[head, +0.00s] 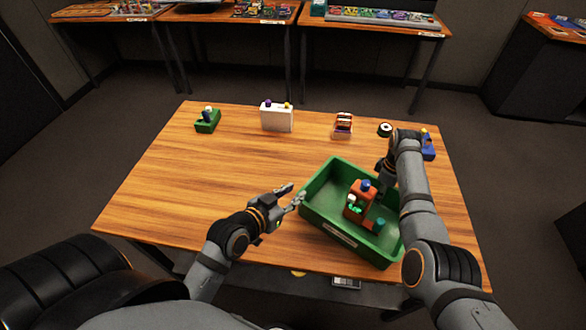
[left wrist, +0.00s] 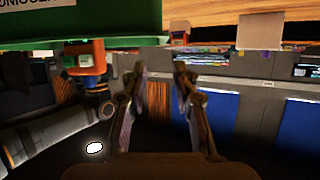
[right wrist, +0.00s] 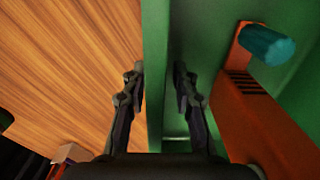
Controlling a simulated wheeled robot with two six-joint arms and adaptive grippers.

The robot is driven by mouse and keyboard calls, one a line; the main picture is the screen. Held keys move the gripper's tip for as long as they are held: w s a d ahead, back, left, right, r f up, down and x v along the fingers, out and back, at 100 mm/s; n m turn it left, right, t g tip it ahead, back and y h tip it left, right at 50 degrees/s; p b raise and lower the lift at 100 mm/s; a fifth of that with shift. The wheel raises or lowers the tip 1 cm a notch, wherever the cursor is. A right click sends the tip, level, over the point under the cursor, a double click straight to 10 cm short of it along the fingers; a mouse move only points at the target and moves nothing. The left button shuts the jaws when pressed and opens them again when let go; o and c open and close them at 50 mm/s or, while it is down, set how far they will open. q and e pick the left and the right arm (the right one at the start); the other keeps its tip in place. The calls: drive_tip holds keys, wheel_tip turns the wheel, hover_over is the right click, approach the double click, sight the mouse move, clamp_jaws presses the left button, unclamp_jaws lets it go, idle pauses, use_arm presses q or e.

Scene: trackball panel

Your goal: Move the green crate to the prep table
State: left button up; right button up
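The green crate (head: 318,213) stands at the right front of the wooden table (head: 185,180). It holds an orange-red block-like device (head: 362,205) with a blue knob. My left gripper (head: 296,195) is open and empty beside the crate's left corner; the crate also shows at the top left of the left wrist view (left wrist: 30,18). My right gripper (right wrist: 158,85) is open with its fingers on either side of a crate wall (right wrist: 155,40). In the head view my right arm hides most of that gripper. I cannot tell which table is the prep table.
Along the table's back stand a green joystick box (head: 208,124), a white box (head: 277,118), a small rack (head: 343,125), a round dark item (head: 385,129) and a blue item (head: 429,150). Other tables (head: 380,30) line the far wall.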

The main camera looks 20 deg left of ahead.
wheel_tip(320, 180, up, 11)
drive_tip(key=shift+f, duration=0.1)
idle(0.5)
